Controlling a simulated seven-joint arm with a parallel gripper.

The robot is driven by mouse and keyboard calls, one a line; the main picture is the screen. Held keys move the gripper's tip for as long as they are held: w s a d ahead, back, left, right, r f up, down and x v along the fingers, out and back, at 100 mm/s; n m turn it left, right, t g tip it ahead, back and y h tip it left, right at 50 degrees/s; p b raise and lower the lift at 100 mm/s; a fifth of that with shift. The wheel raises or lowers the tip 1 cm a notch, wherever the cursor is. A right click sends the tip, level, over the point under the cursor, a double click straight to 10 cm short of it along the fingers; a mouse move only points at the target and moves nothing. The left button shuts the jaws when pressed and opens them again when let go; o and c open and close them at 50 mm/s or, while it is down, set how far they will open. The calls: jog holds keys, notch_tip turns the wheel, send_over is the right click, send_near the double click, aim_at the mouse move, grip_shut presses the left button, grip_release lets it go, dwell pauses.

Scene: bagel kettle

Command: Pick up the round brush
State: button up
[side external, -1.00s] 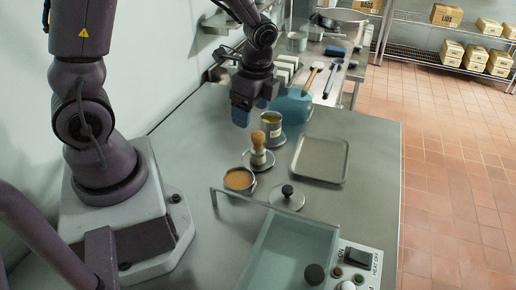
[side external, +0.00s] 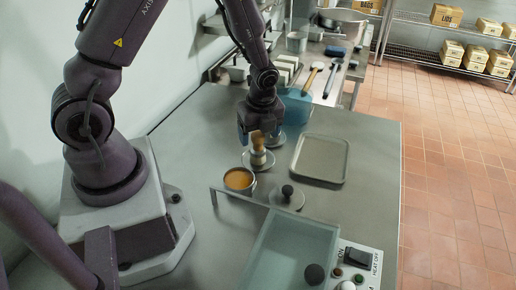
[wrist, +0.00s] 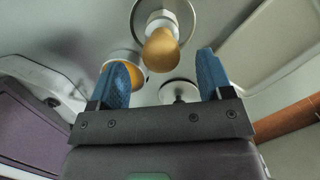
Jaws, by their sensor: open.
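The round brush (side external: 258,158) stands upright on a small round dish (side external: 247,163) on the steel worktop. It has a rounded tan top and a pale lower part. In the wrist view the brush (wrist: 162,48) shows beyond the fingertips, roughly centred between them, on its dish (wrist: 136,12). My gripper (side external: 260,138) is open, with blue fingers pointing down. In the side view it hangs just above and behind the brush, and a finger comes close to the tan top. The wrist view shows my gripper (wrist: 163,75) with nothing held; whether a finger touches the brush I cannot tell.
A cup of orange-brown contents (side external: 239,179) and a knobbed lid (side external: 287,196) sit in front of the brush. An empty tray (side external: 320,158) lies to the right. A metal can behind is mostly hidden by my gripper. A basin (side external: 290,250) fills the front.

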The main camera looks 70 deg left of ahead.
aim_at(258, 145)
jog(key=f, duration=0.2)
jog(key=a+f, duration=0.1)
jog(key=f, duration=0.2)
jog(key=shift+w+a, duration=0.1)
jog(key=shift+r, duration=0.1)
jog(key=c, duration=1)
